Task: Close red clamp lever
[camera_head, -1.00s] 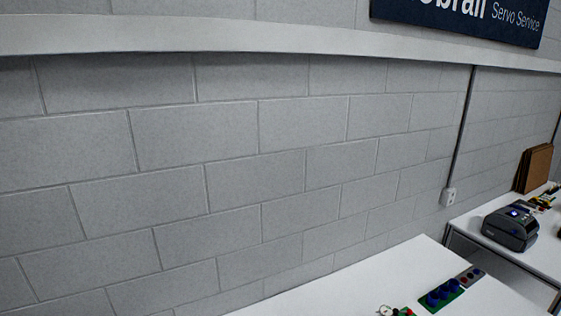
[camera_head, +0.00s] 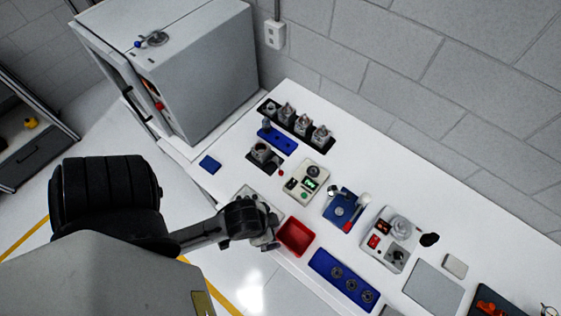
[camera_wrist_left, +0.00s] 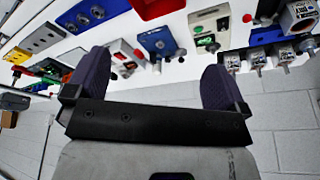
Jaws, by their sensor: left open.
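My left gripper (camera_head: 268,240) is over the front edge of the white bench, beside the red tray (camera_head: 295,238). The left wrist view shows its two dark fingers spread (camera_wrist_left: 155,72) with nothing between them. A pale fixture plate (camera_head: 243,192) is partly hidden behind the gripper. Another small red knob (camera_head: 281,173) is beside a dark-based fixture (camera_head: 263,154). The lever's position is not clear. My right gripper is out of view.
A display device (camera_head: 307,182), a blue fixture with a pale handle (camera_head: 344,207) and a red-switch unit (camera_head: 390,239) stand on the bench. A blue tray (camera_head: 343,280) is at the front. A grey cabinet (camera_head: 205,75) stands left; the wall is behind.

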